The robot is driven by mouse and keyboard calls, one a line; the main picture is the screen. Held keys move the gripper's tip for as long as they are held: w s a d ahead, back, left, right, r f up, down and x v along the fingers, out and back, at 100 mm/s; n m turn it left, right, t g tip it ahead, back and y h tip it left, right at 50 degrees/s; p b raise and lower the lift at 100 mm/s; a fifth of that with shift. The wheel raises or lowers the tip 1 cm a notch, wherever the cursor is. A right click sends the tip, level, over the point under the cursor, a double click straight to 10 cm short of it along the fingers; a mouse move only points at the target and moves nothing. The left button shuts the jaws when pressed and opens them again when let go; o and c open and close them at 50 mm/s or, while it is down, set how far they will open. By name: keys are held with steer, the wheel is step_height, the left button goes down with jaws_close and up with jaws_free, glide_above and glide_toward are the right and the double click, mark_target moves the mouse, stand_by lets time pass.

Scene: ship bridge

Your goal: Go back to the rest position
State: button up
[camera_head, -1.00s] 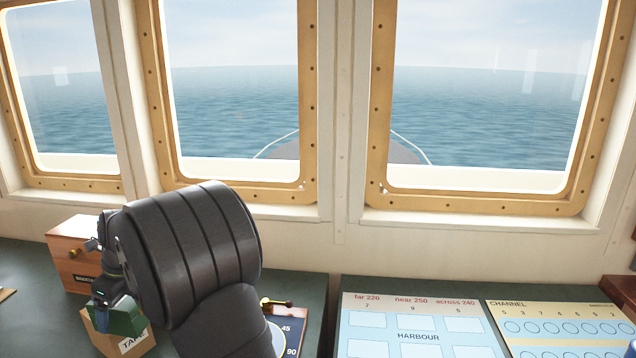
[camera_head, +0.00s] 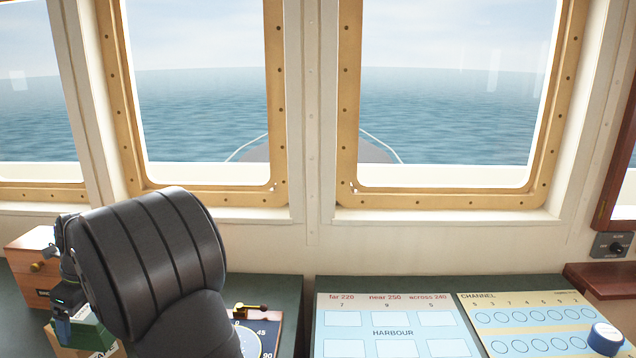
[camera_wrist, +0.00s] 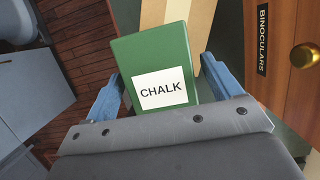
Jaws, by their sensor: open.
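My gripper (camera_wrist: 162,76) is open, with one blue finger on each side of a green box (camera_wrist: 150,62) labelled CHALK. In the wrist view the fingers stand beside the box; I cannot tell whether either touches it. In the head view my gripper (camera_head: 62,322) is at the lower left, partly hidden by my black arm. The green box (camera_head: 90,336) shows beside it, above a cardboard-coloured box (camera_head: 70,350) that is cut off by the picture's lower edge.
A wooden box (camera_head: 34,262), labelled BINOCULARS in the wrist view (camera_wrist: 280,60), stands close by. Right of my arm are a dial plate (camera_head: 262,330) with a brass lever, a HARBOUR board (camera_head: 394,350), a CHANNEL board (camera_head: 530,318) and a blue knob (camera_head: 606,338). Windows rise behind.

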step_height(320, 180, down, 3)
steer(key=shift+r, duration=0.1)
steer(key=v, duration=1.1)
steer(key=shift+d+r, duration=0.15)
steer(key=shift+r, duration=0.2)
steer(key=x, duration=1.1)
steer(key=shift+f, duration=0.35)
steer(key=shift+a, duration=0.2)
step_height(320, 180, up, 4)
steer(key=shift+f, duration=0.15)
steer(key=w+d+r, duration=0.4)
steer(key=d+r, duration=0.3)
steer(key=d, duration=0.4)
steer(key=w+d+f+m+t, duration=0.1)
steer(key=w+d+m, duration=0.2)
steer(key=w+d, duration=0.6)
steer(key=w+d+f+m+t, duration=0.1)
steer(key=w+d+f+m, duration=0.1)
steer(key=w+d, duration=0.75)
steer(key=w+d+f+m+h, duration=0.1)
steer(key=d+m, duration=0.4)
steer(key=d, duration=2.3)
steer(key=shift+w+d+f+m+t, duration=0.3)
steer(key=shift+w+f+t, duration=0.1)
steer(key=shift+w+f, duration=0.1)
steer(key=shift+o, duration=0.3)
steer(key=shift+a, duration=0.1)
